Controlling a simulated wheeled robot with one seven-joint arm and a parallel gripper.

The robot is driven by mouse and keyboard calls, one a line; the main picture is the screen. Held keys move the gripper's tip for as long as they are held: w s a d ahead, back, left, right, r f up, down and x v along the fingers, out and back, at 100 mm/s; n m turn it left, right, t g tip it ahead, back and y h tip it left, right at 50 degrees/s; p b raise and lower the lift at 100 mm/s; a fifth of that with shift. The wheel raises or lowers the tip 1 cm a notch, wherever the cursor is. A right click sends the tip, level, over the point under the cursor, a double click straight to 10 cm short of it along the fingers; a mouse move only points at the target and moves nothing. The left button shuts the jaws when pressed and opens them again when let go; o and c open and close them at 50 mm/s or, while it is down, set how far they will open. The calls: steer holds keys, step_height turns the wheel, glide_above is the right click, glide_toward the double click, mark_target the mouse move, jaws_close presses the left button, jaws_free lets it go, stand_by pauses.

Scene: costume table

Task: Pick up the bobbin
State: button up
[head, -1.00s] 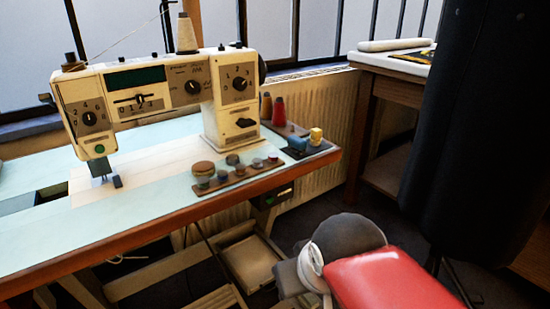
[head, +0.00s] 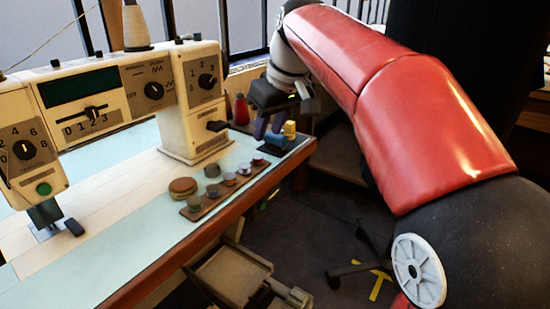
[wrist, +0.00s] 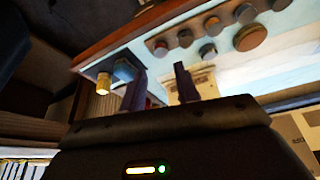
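My gripper (head: 267,132) hangs above the back right corner of the sewing table, with its two dark fingers apart and nothing visible between them. In the wrist view the open fingers (wrist: 161,78) point toward the tabletop. Several small bobbin-like spools (head: 229,178) stand in a row on a wooden strip near the front edge, left of my gripper. They also show at the top of the wrist view (wrist: 185,38). A blue piece (head: 275,141) and a yellow piece (head: 290,129) sit close by my gripper. I cannot tell which piece is the bobbin meant.
The sewing machine (head: 150,85) stands left of my gripper. A round tan item (head: 183,187) and a grey spool (head: 212,170) lie behind the strip. A red cone (head: 241,109) stands near the machine's base. A dark hanging shape (head: 440,40) is behind my arm.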

mark_target(261, 158)
steer(key=b+x, duration=0.1)
steer(key=x, duration=0.6)
steer(key=shift+w+a+f, duration=0.15)
steer(key=shift+w+f, duration=0.05)
steer(key=shift+f, duration=0.05)
jaws_close()
steer(key=shift+r, duration=0.15)
